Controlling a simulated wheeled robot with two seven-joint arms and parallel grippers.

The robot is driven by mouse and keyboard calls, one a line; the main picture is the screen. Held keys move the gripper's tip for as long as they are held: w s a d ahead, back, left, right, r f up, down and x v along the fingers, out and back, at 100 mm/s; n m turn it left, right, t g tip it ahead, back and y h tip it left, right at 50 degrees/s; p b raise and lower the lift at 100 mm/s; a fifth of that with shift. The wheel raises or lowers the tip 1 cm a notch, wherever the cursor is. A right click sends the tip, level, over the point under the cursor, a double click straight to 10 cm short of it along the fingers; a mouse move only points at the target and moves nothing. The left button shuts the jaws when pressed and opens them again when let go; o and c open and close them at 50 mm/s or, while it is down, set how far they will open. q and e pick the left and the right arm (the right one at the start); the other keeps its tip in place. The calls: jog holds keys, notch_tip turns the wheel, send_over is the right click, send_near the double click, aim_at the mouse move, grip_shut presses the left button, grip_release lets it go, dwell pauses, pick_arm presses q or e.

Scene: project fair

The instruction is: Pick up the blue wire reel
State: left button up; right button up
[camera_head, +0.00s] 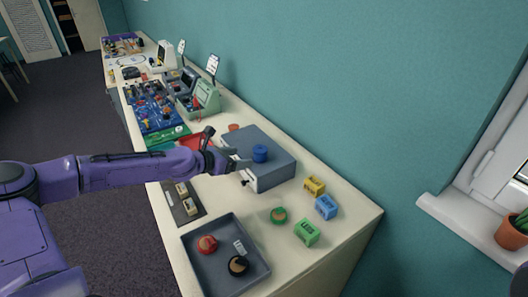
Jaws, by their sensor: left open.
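The blue wire reel (260,153) stands on top of a grey-blue box (276,169) on the long cream table. My left arm reaches in from the left, and its gripper (241,158) is open at the box's left side, just left of the reel. The fingers point toward the reel. A small gap seems to lie between them and the reel, but I cannot tell the depth exactly. My right gripper is not in view.
A grey tray (221,224) holds a red and a black reel. Electronics crowd the far table. The teal wall borders the right side.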

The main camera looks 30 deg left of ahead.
aim_at(258, 155)
pick_arm(q)
jog(key=shift+w+d+f+b, duration=0.25)
jog(key=shift+d+f+b, duration=0.05)
jog(key=shift+f+b, duration=0.35)
jog(key=shift+w+d, duration=0.2)
jog(key=shift+w, duration=0.15)
jog(key=x, duration=0.2)
jog(key=b+x, duration=0.1)
jog(key=x, duration=0.4)
jog(key=shift+w+a+r+b, duration=0.25)
jog(key=shift+w+r+b, duration=0.05)
jog(key=shift+w+b, duration=0.1)
jog(key=shift+s+r, duration=0.1)
jog(key=shift+s, duration=0.05)
jog(key=c, duration=0.6)
grip_shut()
